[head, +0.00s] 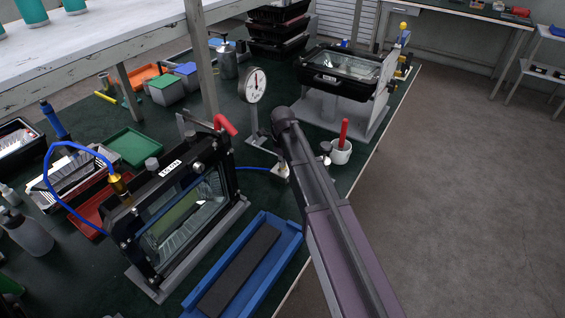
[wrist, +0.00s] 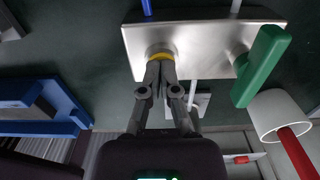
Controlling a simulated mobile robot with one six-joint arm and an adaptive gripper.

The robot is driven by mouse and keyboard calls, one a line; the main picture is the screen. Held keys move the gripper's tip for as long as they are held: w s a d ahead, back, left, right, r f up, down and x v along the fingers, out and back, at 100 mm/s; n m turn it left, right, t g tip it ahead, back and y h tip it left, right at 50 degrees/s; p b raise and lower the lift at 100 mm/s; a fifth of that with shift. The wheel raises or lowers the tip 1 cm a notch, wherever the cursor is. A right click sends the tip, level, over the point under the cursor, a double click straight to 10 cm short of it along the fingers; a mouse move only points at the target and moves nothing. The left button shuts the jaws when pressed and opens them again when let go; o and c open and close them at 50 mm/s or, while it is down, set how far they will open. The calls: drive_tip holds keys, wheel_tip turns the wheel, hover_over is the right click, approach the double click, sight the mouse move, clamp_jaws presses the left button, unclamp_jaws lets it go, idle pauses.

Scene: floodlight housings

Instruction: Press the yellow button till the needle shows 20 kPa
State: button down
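The yellow button (wrist: 160,55) shows as a yellow rim on a bright metal plate (wrist: 205,40) in the wrist view. My gripper (wrist: 160,68) is shut, with nothing seen between its fingers. Its fingertips are at the button and cover most of it; I cannot tell whether they touch or press it. In the head view my arm hides the button and the gripper. The round white gauge (head: 252,87) stands on a post left of my arm's end. Its red needle points roughly straight up; the figures are too small to read.
A green handle (wrist: 262,65) is close right of my fingers. A white cup (head: 341,153) with a red-handled tool stands right of my arm. A framed floodlight housing (head: 178,215) and a blue tray (head: 292,240) are to the left. A grey post (head: 202,60) rises behind.

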drive_tip(key=shift+r+p, duration=2.75)
drive_tip(key=shift+r, duration=0.15)
wheel_tip(320, 180, up, 8)
drive_tip(key=p, duration=0.7)
drive_tip(key=shift+f+p, duration=0.15)
drive_tip(key=shift+p, duration=0.2)
drive_tip(key=s+d+n, duration=0.7)
drive_tip(key=s+n, duration=0.3)
drive_tip(key=n, duration=0.2)
drive_tip(key=s+d+n, duration=0.8)
drive_tip(key=s+n, duration=0.2)
drive_tip(key=n, duration=0.2)
drive_tip(key=shift+s+n, duration=0.3)
drive_tip(key=shift+n, duration=0.1)
